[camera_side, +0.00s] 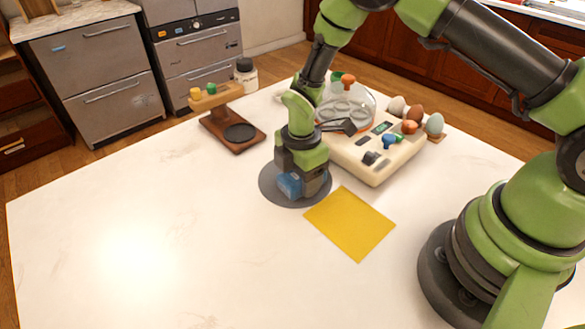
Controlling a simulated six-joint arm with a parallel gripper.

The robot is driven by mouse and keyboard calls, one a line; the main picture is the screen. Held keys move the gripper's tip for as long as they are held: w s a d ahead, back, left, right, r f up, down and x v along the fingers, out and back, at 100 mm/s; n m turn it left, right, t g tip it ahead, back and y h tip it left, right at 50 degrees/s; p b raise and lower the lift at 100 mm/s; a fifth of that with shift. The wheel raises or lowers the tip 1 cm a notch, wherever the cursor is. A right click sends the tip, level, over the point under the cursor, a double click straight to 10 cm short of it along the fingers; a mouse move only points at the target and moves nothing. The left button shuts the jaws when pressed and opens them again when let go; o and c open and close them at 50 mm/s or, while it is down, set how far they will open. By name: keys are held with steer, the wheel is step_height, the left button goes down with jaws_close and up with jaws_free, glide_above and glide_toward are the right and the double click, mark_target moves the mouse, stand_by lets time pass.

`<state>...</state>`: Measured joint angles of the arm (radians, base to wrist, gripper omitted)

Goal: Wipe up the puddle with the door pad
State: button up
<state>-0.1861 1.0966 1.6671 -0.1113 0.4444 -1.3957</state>
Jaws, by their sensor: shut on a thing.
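My gripper (297,186) points down at the middle of the table. It is shut on a small blue block (288,184), which may be the door pad; the fingers hide part of it. A flat grey round patch (272,192) lies under and around the gripper and may be the puddle. The blue block is at or just above this patch; I cannot tell whether it touches. A flat yellow square sheet (350,224) lies on the table just right of the grey patch.
A cream appliance (375,165) with a clear dome stands close behind the gripper. Several egg-shaped things (434,124) sit at its right. A brown wooden stand (233,132) and a white jar (246,75) are at back left. The white table (110,215) is clear at front left.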

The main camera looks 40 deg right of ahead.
steer(key=shift+w, duration=3.6)
step_height(320, 180, up, 8)
steer(key=shift+s, duration=0.15)
steer(key=shift+r, duration=0.1)
